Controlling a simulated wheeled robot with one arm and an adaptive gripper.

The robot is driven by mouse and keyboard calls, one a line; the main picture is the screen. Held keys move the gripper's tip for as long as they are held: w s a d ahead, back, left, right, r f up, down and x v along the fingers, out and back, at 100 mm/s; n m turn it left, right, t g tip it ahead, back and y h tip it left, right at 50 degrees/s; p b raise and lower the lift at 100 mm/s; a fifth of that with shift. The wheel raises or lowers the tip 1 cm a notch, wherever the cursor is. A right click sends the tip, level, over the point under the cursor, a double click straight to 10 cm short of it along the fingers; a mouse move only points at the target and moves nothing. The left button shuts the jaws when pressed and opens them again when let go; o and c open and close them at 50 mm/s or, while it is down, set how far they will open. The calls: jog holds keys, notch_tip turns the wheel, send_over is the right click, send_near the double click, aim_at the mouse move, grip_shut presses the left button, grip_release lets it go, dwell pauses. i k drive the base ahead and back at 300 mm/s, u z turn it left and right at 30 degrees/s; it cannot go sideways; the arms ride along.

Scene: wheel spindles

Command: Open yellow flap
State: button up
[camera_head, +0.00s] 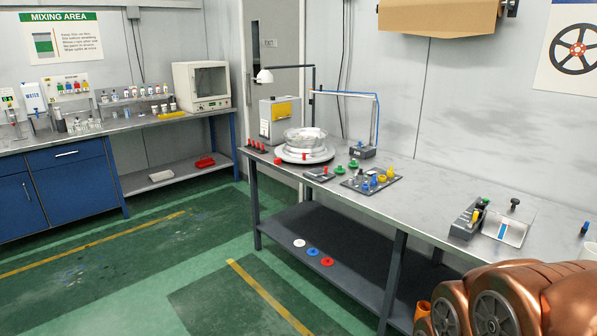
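A grey box-shaped machine (265,122) stands at the far left end of the long metal table. A yellow panel (282,110), which may be the yellow flap, sits on its upper front face. The panel looks flush with the box, but it is too small to tell for sure whether it is shut. Copper-coloured links of my arm show at the bottom right, in front of the table's near end. My gripper is not in view.
The long table (400,190) also bears a round white turntable (303,154) with a clear bowl, a tray of coloured pegs (371,182), a blue-topped lamp-like stand (362,152) and a small device (468,219). Green floor (150,265) lies open at the left.

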aim_at(279, 111)
jog(key=z, duration=0.1)
jog(key=i, duration=2.35)
jog(key=u, duration=0.65)
jog(key=i, duration=1.75)
jog(key=u, duration=0.5)
